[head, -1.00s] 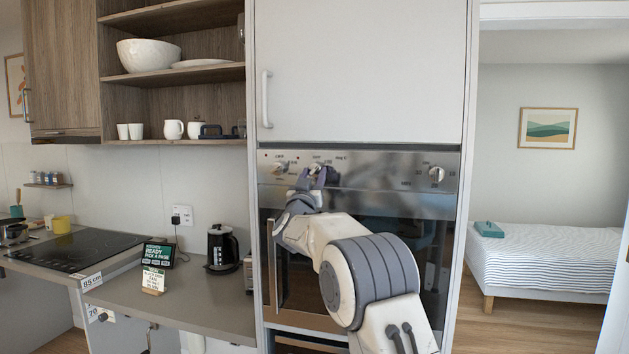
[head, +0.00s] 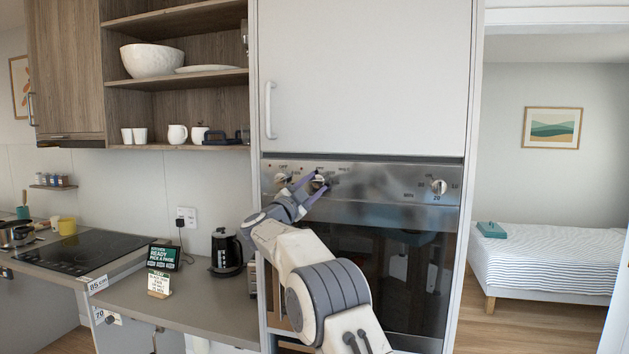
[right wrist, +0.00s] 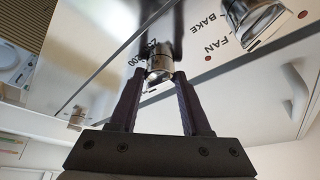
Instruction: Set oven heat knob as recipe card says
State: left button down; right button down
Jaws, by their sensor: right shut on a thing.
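The oven's control panel (head: 385,182) has a left knob (head: 282,181), a middle knob (head: 319,181) and a right knob (head: 439,187). My right gripper (head: 315,185) comes up from below, tilted, and is shut on the middle knob. The right wrist view shows the silver knob (right wrist: 158,62) between the fingertips (right wrist: 157,80), with numbers partly hidden beside it. A neighbouring knob (right wrist: 255,14) there stands near the words FAN and BAKE. The recipe card (head: 159,283) stands on the counter; its small text is unreadable. My left gripper is out of view.
A dark sign (head: 164,257) stands behind the card. A black kettle (head: 226,252) is on the counter left of the oven. A tall cabinet door (head: 365,80) is above the panel. The dark oven door (head: 400,270) lies below, partly behind my right arm.

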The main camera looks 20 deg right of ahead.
jog(key=shift+r+m+g+p, duration=0.1)
jog(key=shift+m+g+p, duration=0.35)
jog(key=shift+m, duration=0.55)
jog(key=shift+c, duration=1.8)
grip_release()
